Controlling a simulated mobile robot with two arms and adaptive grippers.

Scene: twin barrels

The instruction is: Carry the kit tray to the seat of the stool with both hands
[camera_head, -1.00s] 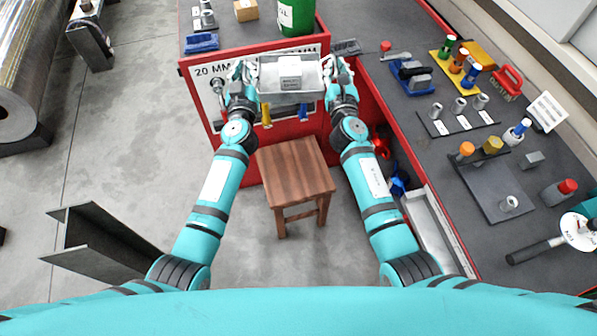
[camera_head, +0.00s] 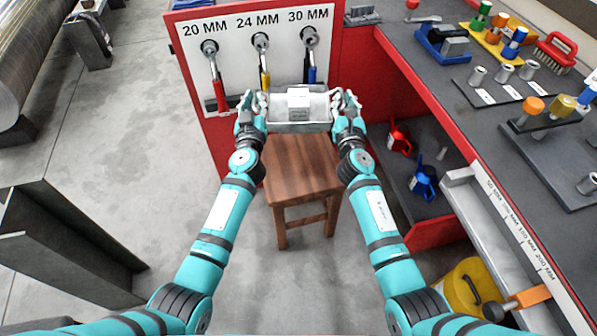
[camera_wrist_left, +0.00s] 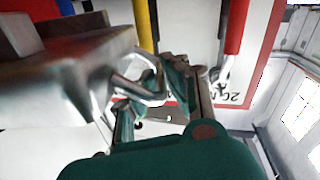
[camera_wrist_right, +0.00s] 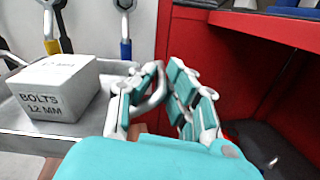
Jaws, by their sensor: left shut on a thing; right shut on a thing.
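The kit tray (camera_head: 285,126) is a grey metal tray held level between my two grippers, with a white box (camera_head: 299,103) on it. In the right wrist view the box reads "BOLTS 12 MM" (camera_wrist_right: 62,92). My left gripper (camera_head: 258,104) is shut on the tray's left handle; the left wrist view shows the fingers around it (camera_wrist_left: 160,92). My right gripper (camera_head: 343,106) is shut on the right handle, seen in the right wrist view (camera_wrist_right: 160,92). The wooden stool (camera_head: 292,172) stands below and nearer me; the tray hangs above its far edge, apart from the seat.
A white panel (camera_head: 235,60) with red, yellow and blue-handled wrenches stands behind the tray. A red bench (camera_head: 440,105) with tools runs along the right, with a red and a blue item on its lower shelf.

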